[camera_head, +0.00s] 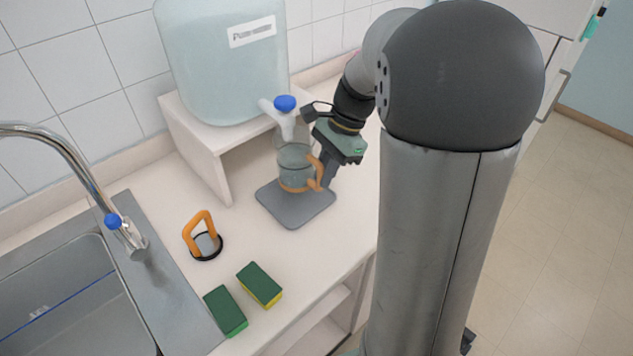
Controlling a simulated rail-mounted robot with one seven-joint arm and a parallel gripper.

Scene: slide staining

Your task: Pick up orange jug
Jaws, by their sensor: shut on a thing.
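The orange jug (294,168) is a clear glass vessel with an orange handle and an orange base ring. It stands upright on or just above a grey square mat (297,212), below the white tap of a big water container; I cannot tell if it touches the mat. My gripper (320,172) is at the jug's right side, shut on its orange handle. The fingertips are small and partly hidden by the handle. Clear liquid seems to be in the jug, but this is hard to tell.
A water container (225,70) with a blue-topped tap (285,104) stands on a white shelf (190,140). An orange-handled item (203,238) and two green sponges (225,311) (260,285) lie in front. A sink (70,295) with a faucet (75,160) is at the left.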

